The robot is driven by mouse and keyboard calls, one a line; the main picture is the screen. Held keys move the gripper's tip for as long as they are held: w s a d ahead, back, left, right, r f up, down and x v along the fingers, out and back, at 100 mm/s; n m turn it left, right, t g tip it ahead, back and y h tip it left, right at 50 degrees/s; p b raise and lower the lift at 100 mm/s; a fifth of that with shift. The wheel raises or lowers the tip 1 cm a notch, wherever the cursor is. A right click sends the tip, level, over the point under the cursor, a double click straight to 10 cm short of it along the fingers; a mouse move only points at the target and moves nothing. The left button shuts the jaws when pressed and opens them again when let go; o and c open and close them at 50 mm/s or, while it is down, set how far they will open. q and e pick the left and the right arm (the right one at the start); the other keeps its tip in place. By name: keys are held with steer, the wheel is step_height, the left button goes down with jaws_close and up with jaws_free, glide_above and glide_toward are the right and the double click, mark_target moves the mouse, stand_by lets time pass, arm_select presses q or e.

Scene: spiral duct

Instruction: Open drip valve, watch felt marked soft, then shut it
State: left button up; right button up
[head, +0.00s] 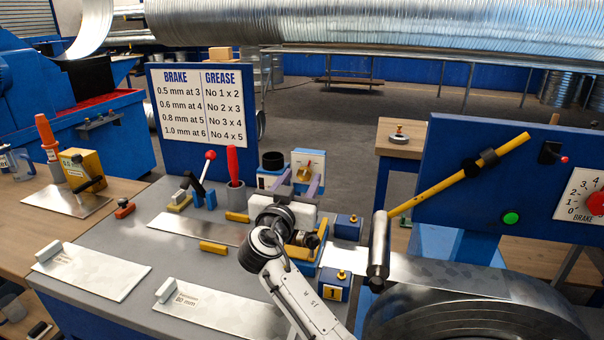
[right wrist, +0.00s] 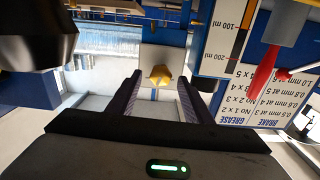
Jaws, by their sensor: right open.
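My right gripper (head: 300,180) reaches across the grey bench in the head view, with its purple-grey fingers apart. A yellow valve handle (head: 304,171) on a pale plate stands just beyond the fingertips. In the right wrist view, which is turned upside down, the yellow handle (right wrist: 160,76) shows between the two open fingers (right wrist: 157,85), apart from both. I cannot tell its open or shut position for sure. No felt marked soft can be made out; my wrist and gripper hide part of the bench. My left gripper is not in view.
A BRAKE and GREASE sign (head: 200,100) stands behind the bench. A cup with a red-handled tool (head: 233,170) is left of my gripper. Blue blocks with yellow knobs (head: 347,228) sit to its right, near a yellow lever (head: 450,180). Flat metal sheets (head: 95,270) lie front left.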

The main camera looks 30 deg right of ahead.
steer(key=shift+x, duration=0.85)
steer(key=shift+w+d, duration=0.1)
steer(key=shift+w, duration=0.05)
steer(key=c, duration=1.1)
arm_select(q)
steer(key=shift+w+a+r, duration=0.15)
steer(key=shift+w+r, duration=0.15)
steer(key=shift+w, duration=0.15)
arm_select(e)
steer(key=shift+o, duration=0.2)
